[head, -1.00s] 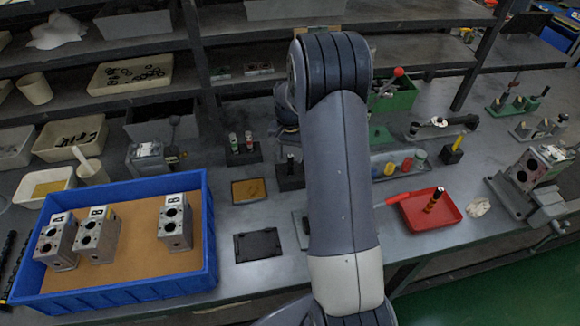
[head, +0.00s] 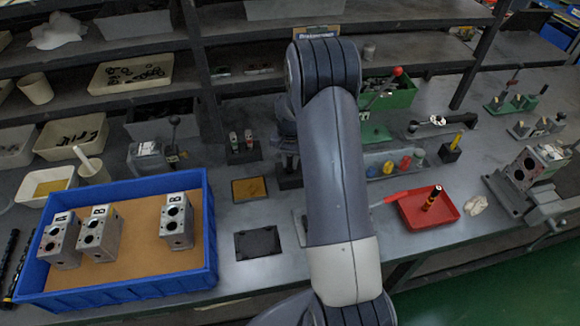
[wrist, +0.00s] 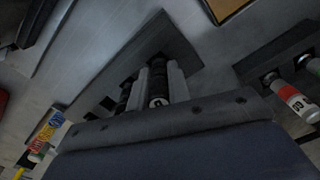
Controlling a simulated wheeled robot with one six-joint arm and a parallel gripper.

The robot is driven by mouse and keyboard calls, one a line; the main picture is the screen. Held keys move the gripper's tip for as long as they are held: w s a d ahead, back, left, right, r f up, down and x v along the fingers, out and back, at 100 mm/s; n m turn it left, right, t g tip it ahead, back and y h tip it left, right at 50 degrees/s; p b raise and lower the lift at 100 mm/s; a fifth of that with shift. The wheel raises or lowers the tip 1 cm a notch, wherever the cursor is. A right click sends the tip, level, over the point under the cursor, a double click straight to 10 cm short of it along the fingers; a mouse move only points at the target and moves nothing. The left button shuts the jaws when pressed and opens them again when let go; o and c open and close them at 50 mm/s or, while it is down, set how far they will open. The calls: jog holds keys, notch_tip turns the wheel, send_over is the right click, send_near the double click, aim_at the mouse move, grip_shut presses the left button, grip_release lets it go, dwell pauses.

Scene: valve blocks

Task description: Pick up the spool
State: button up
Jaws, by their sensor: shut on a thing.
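A dark spool (wrist: 157,84) with a pale marked end shows in the wrist view. It is between the light grey fingers of my gripper (wrist: 158,88), which is shut on it. A second dark cylindrical shape (wrist: 125,95) is just left of the fingers. Below them is a dark rectangular block (wrist: 180,47). In the head view my gripper (head: 288,147) is low over the small black block (head: 290,180), partly behind my arm. The spool cannot be made out there. I cannot tell whether it is still seated in the block.
A black stand with small bottles (head: 243,150) is left of the gripper. A blue tray (head: 115,298) holds metal valve blocks. A red tray (head: 410,212) with a dark, banded cylinder is to the right. Bottles and a green box (head: 400,97) stand behind my arm.

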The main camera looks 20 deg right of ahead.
grip_shut()
jog(key=shift+r, duration=0.15)
notch_tip(320, 180, up, 9)
jog(key=shift+a+r+b, duration=0.1)
jog(key=shift+a+b, duration=0.05)
jog(key=shift+b, duration=0.75)
jog(key=a+f+t+y+p, duration=0.15)
jog(key=a+t, duration=0.25)
jog(key=a, duration=0.9)
jog(key=shift+s+f+b, duration=0.2)
jog(key=shift+f+b, duration=0.85)
jog(key=shift+f, duration=0.45)
jog(key=shift+s+f+b, duration=0.2)
jog(key=shift+f+b, duration=0.85)
jog(key=shift+f, duration=0.45)
jog(key=shift+f+b, duration=0.65)
jog(key=shift+f, duration=0.05)
jog(key=shift+r, duration=0.1)
